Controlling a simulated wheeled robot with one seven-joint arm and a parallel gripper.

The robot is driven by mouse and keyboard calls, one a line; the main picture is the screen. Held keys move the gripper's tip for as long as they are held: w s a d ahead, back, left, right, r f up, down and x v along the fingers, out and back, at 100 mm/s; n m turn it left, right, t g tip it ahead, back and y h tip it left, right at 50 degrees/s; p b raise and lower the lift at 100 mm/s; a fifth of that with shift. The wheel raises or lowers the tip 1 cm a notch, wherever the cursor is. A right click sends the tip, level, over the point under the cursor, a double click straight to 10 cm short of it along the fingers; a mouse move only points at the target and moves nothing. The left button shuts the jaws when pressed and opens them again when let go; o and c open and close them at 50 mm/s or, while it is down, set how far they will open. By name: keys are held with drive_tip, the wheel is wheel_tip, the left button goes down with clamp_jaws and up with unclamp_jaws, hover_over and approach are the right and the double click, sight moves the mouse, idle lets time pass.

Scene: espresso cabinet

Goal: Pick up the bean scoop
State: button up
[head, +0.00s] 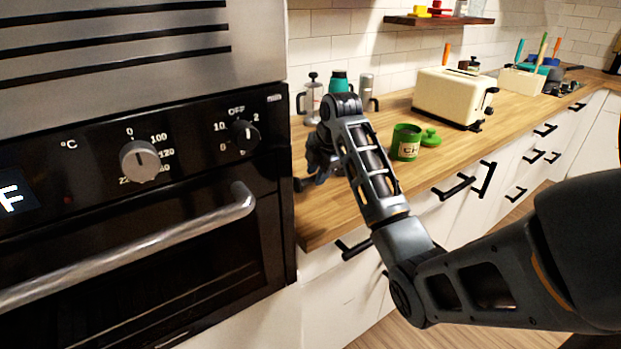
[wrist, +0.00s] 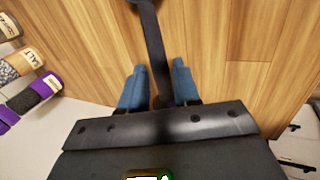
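The bean scoop (wrist: 152,35) shows in the wrist view as a long dark handle over the wooden counter, running from the top edge down between my fingers. A darker rounded part at the top edge is cut off. My gripper (wrist: 159,65) is open, with one blue finger on each side of the handle. Wood shows between the handle and the fingers, so they look apart from it. In the head view my gripper (head: 319,168) is low over the counter's left end, beside the oven, partly hidden by my arm. A small dark end (head: 302,184) beside it may be the scoop.
The oven (head: 140,200) stands close on the left. A green canister (head: 406,143) and green lid (head: 430,138) are right of my arm. A cream toaster (head: 452,97) stands farther back. Jars (wrist: 18,65) lie at left in the wrist view.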

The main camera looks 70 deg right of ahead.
drive_tip(key=shift+w+d+f, duration=0.15)
drive_tip(key=shift+f, duration=0.35)
clamp_jaws()
drive_tip(key=shift+r, duration=0.15)
